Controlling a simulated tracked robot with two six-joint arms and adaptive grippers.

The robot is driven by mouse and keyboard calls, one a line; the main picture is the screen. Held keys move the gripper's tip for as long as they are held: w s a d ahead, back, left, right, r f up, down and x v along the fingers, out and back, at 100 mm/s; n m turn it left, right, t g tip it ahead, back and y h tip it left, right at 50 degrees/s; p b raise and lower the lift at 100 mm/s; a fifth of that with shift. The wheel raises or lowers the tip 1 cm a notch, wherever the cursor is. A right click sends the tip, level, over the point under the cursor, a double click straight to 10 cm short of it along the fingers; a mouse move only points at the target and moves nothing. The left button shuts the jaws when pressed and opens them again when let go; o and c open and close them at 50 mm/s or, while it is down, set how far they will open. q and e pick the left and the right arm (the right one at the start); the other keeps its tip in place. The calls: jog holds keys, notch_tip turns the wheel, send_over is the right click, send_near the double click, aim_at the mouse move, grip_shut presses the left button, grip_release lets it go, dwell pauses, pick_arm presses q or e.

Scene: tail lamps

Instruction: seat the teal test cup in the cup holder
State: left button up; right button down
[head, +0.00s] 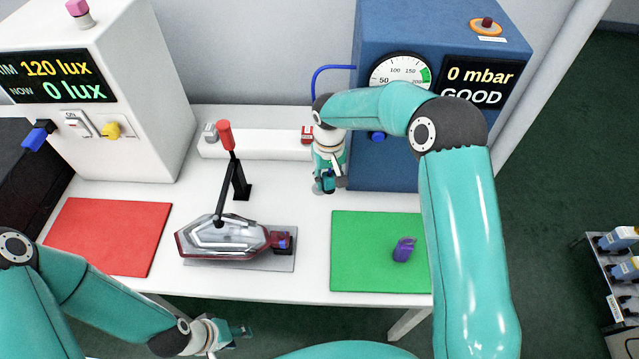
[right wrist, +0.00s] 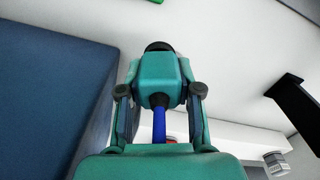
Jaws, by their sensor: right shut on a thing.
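The teal test cup (right wrist: 160,78) is held between the fingers of my right gripper (right wrist: 160,95) in the right wrist view. A blue hose (right wrist: 159,122) joins it, and a dark round end shows at its far side. In the head view the right gripper (head: 328,182) hangs above the white table, left of the blue machine, with the cup mostly hidden in it. I cannot tell for sure which fitting is the cup holder. My left gripper (head: 236,331) is low, off the table's front edge, and its finger gap is unclear.
A tail lamp (head: 225,241) sits in a fixture under a red-handled clamp (head: 225,137). A white block (head: 258,144) stands behind it with small grey and red fittings. A purple part (head: 404,249) lies on the green mat (head: 355,270). The red mat (head: 108,235) is bare.

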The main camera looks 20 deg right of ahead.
jog(key=shift+w+a+p, duration=0.25)
jog(key=shift+w+a, duration=0.05)
jog(key=shift+w, duration=0.5)
jog(key=shift+w+a+p, duration=0.2)
jog(key=shift+w+a, duration=0.1)
jog(key=shift+w, duration=0.5)
jog(key=shift+w, duration=0.2)
jog(key=shift+b, duration=0.3)
jog(key=shift+f, duration=0.15)
jog(key=shift+f+b, duration=1.25)
jog(key=shift+f, duration=0.1)
jog(key=shift+b, duration=0.3)
jog(key=shift+f, duration=0.1)
